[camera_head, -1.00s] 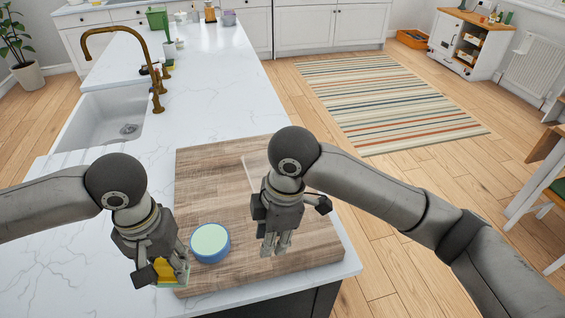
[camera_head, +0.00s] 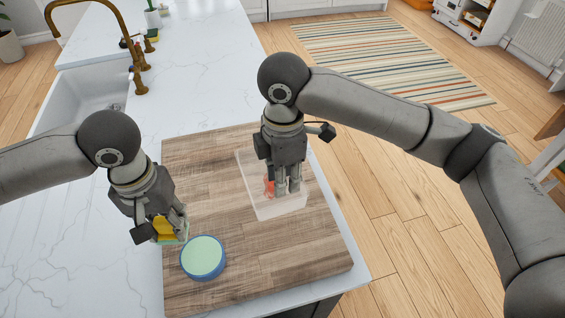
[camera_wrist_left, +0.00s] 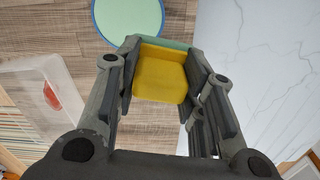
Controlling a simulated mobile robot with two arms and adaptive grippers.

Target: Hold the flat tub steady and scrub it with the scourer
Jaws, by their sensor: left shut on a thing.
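The flat tub (camera_head: 256,204) is clear, shallow and rectangular, on the right part of the wooden board. A reddish patch shows in it; it also appears at the left of the left wrist view (camera_wrist_left: 22,84). My left gripper (camera_head: 172,230) is shut on the scourer (camera_wrist_left: 160,75), a yellow sponge with a green layer, left of the tub and apart from it. My right gripper (camera_head: 288,190) points down over the tub and hides part of it. Whether its fingers are open or touch the tub is unclear.
A round blue container with a pale green top (camera_head: 203,256) stands on the board (camera_head: 255,265), close to the left gripper. The sink (camera_head: 75,90) and brass tap (camera_head: 137,60) are at the back left. The white counter (camera_head: 205,75) behind the board is clear.

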